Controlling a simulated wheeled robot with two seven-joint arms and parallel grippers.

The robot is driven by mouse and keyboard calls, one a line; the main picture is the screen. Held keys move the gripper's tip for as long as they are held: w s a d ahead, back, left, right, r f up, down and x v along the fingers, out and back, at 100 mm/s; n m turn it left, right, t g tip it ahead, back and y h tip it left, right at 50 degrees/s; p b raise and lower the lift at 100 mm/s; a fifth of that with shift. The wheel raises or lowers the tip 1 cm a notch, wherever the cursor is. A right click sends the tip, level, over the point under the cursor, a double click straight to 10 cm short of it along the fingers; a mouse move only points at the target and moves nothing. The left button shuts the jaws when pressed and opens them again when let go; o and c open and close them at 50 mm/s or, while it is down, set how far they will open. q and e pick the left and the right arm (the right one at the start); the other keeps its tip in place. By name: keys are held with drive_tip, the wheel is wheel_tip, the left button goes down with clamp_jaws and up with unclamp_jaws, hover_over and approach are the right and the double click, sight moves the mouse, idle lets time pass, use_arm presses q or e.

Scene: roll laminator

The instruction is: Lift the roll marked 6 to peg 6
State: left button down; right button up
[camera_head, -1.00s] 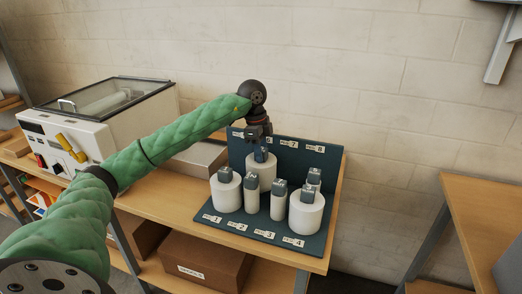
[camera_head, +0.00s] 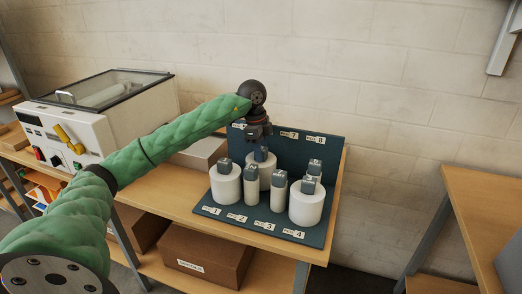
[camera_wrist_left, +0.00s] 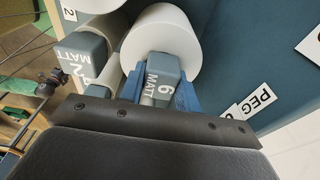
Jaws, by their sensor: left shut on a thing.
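The roll marked 6 is a white roll (camera_wrist_left: 165,38) with a blue-grey block (camera_wrist_left: 163,75) reading "6 MATT" at its end. In the head view it (camera_head: 262,176) stands at the back of the blue rack, behind the front row. My left gripper (camera_head: 261,146) is above it, shut on its block, with a blue finger beside the block in the wrist view (camera_wrist_left: 184,98). The peg 6 label is partly hidden; a "PEG" label (camera_wrist_left: 259,97) shows in the wrist view. My right gripper is not in view.
Rolls 1 (camera_head: 226,185), 2 (camera_head: 251,187), 3 (camera_head: 278,198) and 4 (camera_head: 306,208) stand in front, with another block (camera_head: 315,165) behind on the right. The rack's back panel (camera_head: 335,150) rises behind. A laminator (camera_head: 90,110) stands left on the wooden bench (camera_head: 180,205).

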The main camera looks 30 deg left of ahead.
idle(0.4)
use_arm(q)
drive_tip(key=shift+f, duration=0.4)
drive_tip(key=c, duration=0.9)
unclamp_jaws()
drive_tip(key=shift+r+p, duration=1.6)
drive_tip(key=shift+r, duration=1.4)
